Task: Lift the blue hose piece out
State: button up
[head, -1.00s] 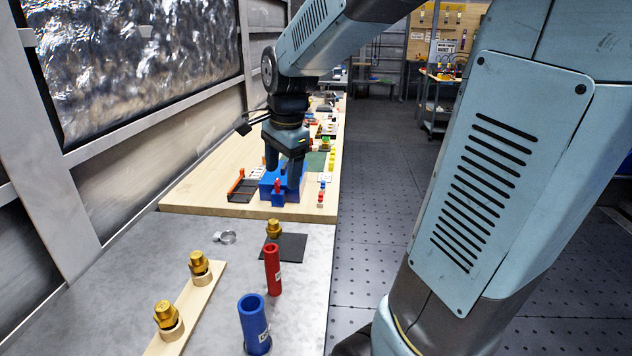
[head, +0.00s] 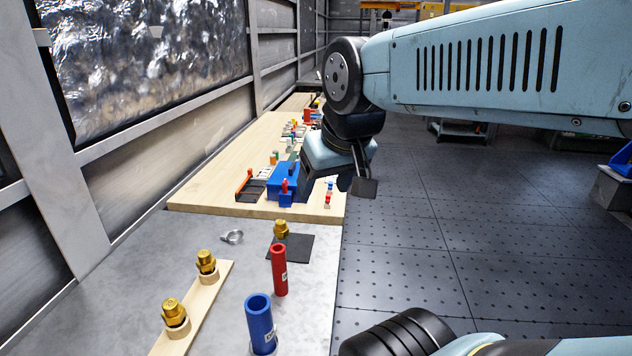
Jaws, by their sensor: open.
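The blue hose piece (head: 260,328) stands upright on the grey bench near the bottom of the head view. Its open end faces up and a white label is on its side. Its foot is close to the picture's lower edge, so I cannot tell what holds it. My gripper (head: 362,172) is far beyond it, near the right edge of the wooden bench section. It is well apart from the hose and holds nothing visible. It is open, though its fingertips are hard to make out behind the wrist.
A red hose piece (head: 279,270) stands just behind the blue one. A dark mat (head: 298,248) with a brass fitting (head: 281,229), a metal clamp (head: 232,237) and a wooden strip (head: 205,300) with two brass fittings lie nearby. A blue box (head: 284,180) sits farther back.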

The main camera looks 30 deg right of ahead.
aim_at(258, 305)
jog(key=u, duration=0.1)
jog(key=k, duration=1.85)
jog(key=z, duration=0.55)
jog(key=i, duration=1)
jog(key=u, duration=0.1)
